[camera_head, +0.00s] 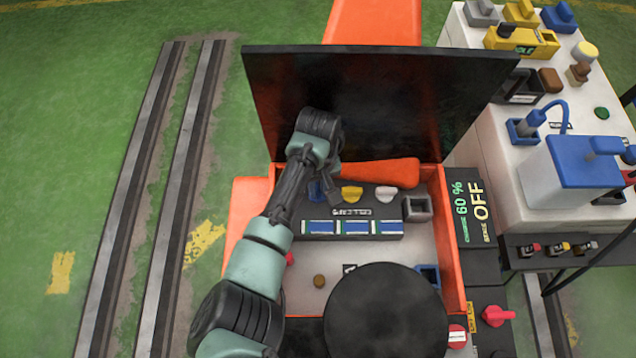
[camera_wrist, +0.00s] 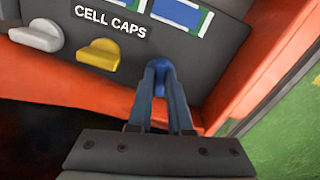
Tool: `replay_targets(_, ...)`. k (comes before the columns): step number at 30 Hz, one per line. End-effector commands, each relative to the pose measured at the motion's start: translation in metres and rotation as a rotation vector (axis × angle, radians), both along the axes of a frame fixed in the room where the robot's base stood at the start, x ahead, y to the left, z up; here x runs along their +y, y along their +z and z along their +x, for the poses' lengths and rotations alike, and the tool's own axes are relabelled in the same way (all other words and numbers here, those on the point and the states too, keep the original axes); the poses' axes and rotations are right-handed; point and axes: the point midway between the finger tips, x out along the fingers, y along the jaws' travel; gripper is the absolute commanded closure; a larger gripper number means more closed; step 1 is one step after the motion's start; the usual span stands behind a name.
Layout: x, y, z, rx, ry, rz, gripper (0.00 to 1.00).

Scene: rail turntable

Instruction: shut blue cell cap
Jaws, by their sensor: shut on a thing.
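The blue cell cap (camera_head: 316,190) is at the left end of a row on the dark panel marked CELL CAPS (camera_head: 300,240). In the wrist view the blue cap (camera_wrist: 159,80) shows between the fingertips. My gripper (camera_wrist: 160,72) is shut on it; the fingers hide part of the cap. In the head view my gripper (camera_head: 322,182) comes down over the cap and partly covers it. The yellow cap (camera_head: 352,194) and the white cap (camera_head: 386,194) sit to its right. In the wrist view the yellow cap (camera_wrist: 98,62) is to its left.
An orange-walled bay (camera_head: 452,240) with a raised black lid (camera_head: 385,110) surrounds the panel. A grey socket block (camera_head: 417,208) stands right of the caps. A black round disc (camera_head: 385,315) is in front. A white bench (camera_head: 495,165) with several parts stands right.

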Motion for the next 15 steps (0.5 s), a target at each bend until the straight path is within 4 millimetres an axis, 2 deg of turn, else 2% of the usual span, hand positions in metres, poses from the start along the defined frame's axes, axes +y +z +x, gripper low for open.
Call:
replay_targets(3,-0.0025,0.0051,-0.0019,0.006,0.062,-0.003,1.0)
replay_targets(15,-0.0037,0.0022,-0.0009,0.005,0.407,0.0,1.0)
